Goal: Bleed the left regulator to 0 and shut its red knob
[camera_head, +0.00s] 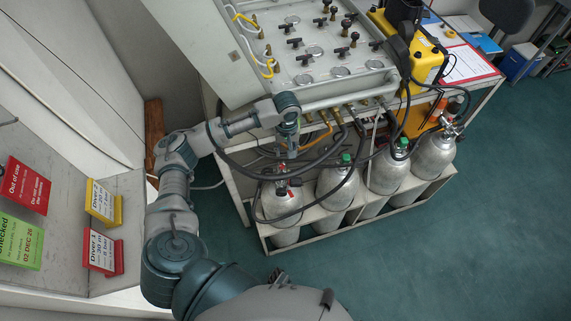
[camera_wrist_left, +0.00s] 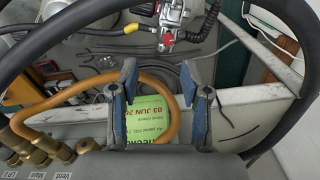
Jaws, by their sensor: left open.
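The left regulator, a metal body on the leftmost grey cylinder (camera_head: 281,203), shows near the top of the left wrist view (camera_wrist_left: 174,14). Its red knob (camera_wrist_left: 166,47) sits just below it there and is small in the head view (camera_head: 282,190). My left gripper (camera_head: 288,152) hangs beside the panel's front edge, above that cylinder. In the left wrist view its blue-padded fingers (camera_wrist_left: 160,88) are apart with nothing held between them. The red knob lies beyond the fingertips, not touching them. The gauge reading cannot be made out. My right gripper is not in view.
Black hoses (camera_head: 262,172) and an orange hose (camera_wrist_left: 90,88) loop close around the gripper. A green tag (camera_wrist_left: 148,118) lies behind the fingers. The valve panel (camera_head: 320,60) stands above. Several cylinders share the white rack (camera_head: 345,225). Open floor lies at right.

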